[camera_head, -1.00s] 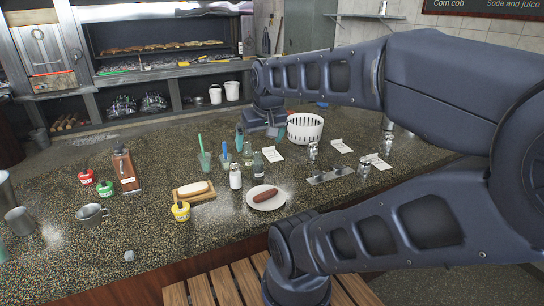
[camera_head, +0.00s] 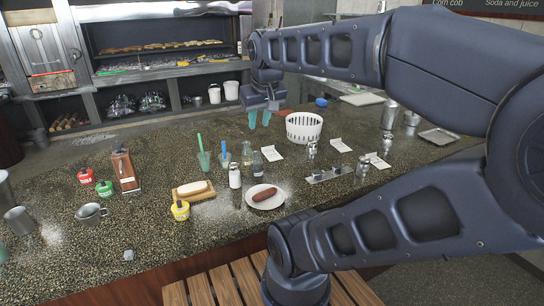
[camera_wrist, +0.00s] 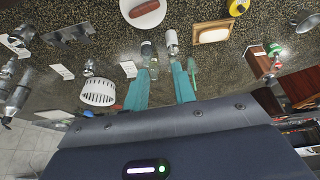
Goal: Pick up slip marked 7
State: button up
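Three small white slips lie on the speckled counter: a left slip (camera_head: 272,153), a middle slip (camera_head: 340,145) and a right slip (camera_head: 377,161). Their marks are too small to read, so I cannot tell which is 7. My gripper (camera_head: 259,119) hangs above the counter behind the left slip. Its teal fingers (camera_wrist: 163,75) are apart with nothing held between them.
A white slotted basket (camera_head: 304,128) stands right of my gripper. Glass bottles (camera_head: 247,153), a white shaker (camera_head: 235,175) and a plate with a sausage (camera_head: 279,202) stand in front. Shakers (camera_head: 362,166) and a metal holder (camera_head: 328,176) are near the right slips.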

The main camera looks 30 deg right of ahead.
jog(key=w+d+r+n+g+h, duration=0.1)
jog(key=w+d+n+g+h, duration=0.1)
jog(key=w+d+n, duration=0.65)
jog(key=n+g+h, duration=0.4)
jog(key=n+h, duration=0.7)
send_over(265, 151)
jog(key=w+a, duration=0.1)
jog(key=a, duration=0.3)
jog(key=f, duration=0.2)
jog(key=shift+m, duration=0.25)
jog(key=f, duration=3)
jog(key=shift+w+a+f, duration=0.1)
jog(key=shift+w, duration=0.1)
jog(key=shift+x, duration=2.55)
jog(key=shift+c, duration=0.2)
grip_shut()
